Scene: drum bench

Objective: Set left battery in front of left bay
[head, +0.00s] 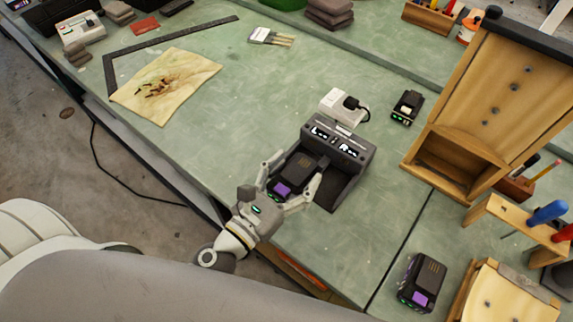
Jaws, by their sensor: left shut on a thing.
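The dark charger (338,142) sits near the front edge of the green bench, with two lit labels over two bays. A black battery (296,168) with a purple tab is in front of the charger's back panel, on the left bay's side. My left gripper (295,174) is shut on this battery, one finger on each side. I cannot tell whether the battery rests on the charger or is held just above it. The right bay looks empty. A second black battery (424,281) with a purple tab lies on the bench at the lower right. My right gripper is not in view.
A white plug (341,106) stands behind the charger, and a small black device (407,105) lies to its right. A wooden cabinet (478,125) and a tool rack (520,225) stand at the right. A stained cloth (175,88) lies at the left. The bench between cloth and charger is clear.

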